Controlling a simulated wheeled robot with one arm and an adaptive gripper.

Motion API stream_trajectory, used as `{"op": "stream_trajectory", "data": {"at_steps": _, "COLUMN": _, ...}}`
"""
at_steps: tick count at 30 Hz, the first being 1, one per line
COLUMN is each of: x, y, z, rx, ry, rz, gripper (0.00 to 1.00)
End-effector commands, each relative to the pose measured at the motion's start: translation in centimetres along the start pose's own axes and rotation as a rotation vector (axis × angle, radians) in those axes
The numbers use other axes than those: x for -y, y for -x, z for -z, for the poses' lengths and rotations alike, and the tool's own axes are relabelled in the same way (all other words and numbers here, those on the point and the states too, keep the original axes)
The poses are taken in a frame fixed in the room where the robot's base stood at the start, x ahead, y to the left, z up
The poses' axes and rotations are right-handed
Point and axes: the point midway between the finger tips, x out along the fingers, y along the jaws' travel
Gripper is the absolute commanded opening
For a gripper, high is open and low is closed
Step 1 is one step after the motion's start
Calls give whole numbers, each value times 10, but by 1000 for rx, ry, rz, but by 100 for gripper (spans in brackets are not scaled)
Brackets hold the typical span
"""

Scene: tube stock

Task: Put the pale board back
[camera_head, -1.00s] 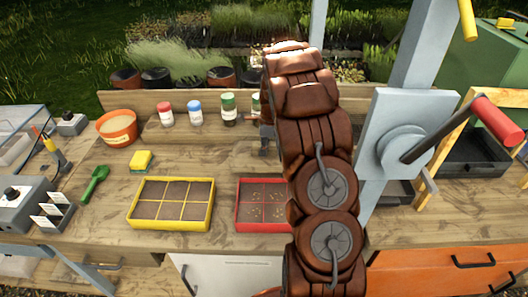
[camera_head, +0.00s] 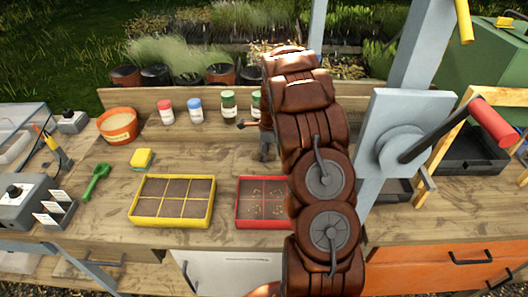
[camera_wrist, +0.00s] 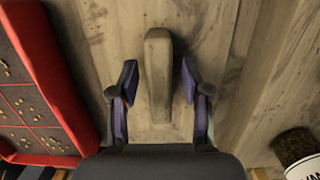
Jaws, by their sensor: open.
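In the wrist view, a long greyish-brown wooden bar (camera_wrist: 158,70), like a handle, lies between the open fingers of my gripper (camera_wrist: 158,88). Gaps show on both sides, so the fingers flank it apart. Under it is a pale wooden surface (camera_wrist: 130,30), which looks like the pale board; its edges are hard to tell from the bench. The board is hard to make out there.
A red tray (camera_head: 240,212) of seeded cells is close in front of my gripper; a yellow tray (camera_head: 172,221) stands left of it. Several jars, including a green-lidded one (camera_head: 229,106), stand behind. A grey post with a crank plate (camera_head: 410,130) is to the right.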

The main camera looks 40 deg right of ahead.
Motion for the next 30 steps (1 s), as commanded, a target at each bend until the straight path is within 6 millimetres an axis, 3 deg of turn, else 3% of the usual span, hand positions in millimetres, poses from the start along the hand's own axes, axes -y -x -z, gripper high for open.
{"op": "stream_trajectory", "data": {"at_steps": 11, "x": 1, "y": 12, "z": 0, "rx": 1, "ry": 0, "rz": 5, "gripper": 48}}
{"op": "stream_trajectory", "data": {"at_steps": 24, "x": 2, "y": 91, "z": 0, "rx": 0, "ry": 2, "rz": 6, "gripper": 48}}
{"op": "stream_trajectory", "data": {"at_steps": 30, "x": 1, "y": 114, "z": 0, "rx": 1, "ry": -1, "rz": 1, "gripper": 48}}
